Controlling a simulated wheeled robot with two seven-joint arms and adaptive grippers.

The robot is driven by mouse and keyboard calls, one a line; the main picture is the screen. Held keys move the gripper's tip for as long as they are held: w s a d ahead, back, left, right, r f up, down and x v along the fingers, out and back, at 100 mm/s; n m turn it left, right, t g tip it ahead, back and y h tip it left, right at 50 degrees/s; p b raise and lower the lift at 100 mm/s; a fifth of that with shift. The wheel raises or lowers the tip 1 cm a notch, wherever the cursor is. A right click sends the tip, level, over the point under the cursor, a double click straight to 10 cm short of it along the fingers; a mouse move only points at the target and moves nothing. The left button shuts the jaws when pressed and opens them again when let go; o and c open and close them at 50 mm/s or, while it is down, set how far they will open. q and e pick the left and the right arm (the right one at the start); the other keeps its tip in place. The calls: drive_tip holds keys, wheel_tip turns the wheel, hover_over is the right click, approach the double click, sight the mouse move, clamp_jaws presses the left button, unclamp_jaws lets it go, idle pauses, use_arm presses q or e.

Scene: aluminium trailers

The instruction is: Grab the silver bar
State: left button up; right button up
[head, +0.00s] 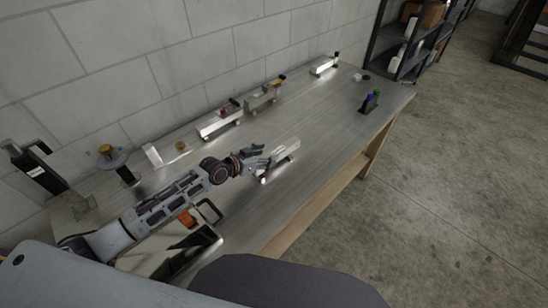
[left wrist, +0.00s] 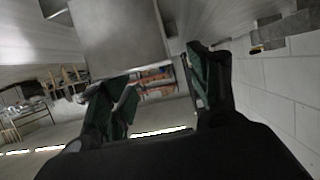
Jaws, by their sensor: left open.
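The silver bar (head: 284,152) is a pale metal block on the workbench, set at a slant, with a small wheel or foot showing under its near end. My left gripper (head: 261,155) is open at the bar's left end. In the left wrist view the bar (left wrist: 118,34) is a large grey block just past the fingertips, nearer the left finger. The open left gripper (left wrist: 160,88) has dark green finger pads, with a gap between them. I cannot tell whether a finger touches the bar. My right gripper is not in view.
Similar metal trailers stand along the wall: one with a red part (head: 220,122), one grey (head: 262,97) and one far off (head: 323,67). A dark holder with blue and green tops (head: 370,101) stands near the right edge. The bench (head: 325,120) is clear right of the bar.

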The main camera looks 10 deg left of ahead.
sight(273, 154)
use_arm(q)
drive_tip(key=shift+x, duration=1.75)
drive_tip(key=shift+s+f, duration=0.1)
drive_tip(key=shift+c, duration=0.4)
clamp_jaws()
wheel_tip(273, 154, up, 10)
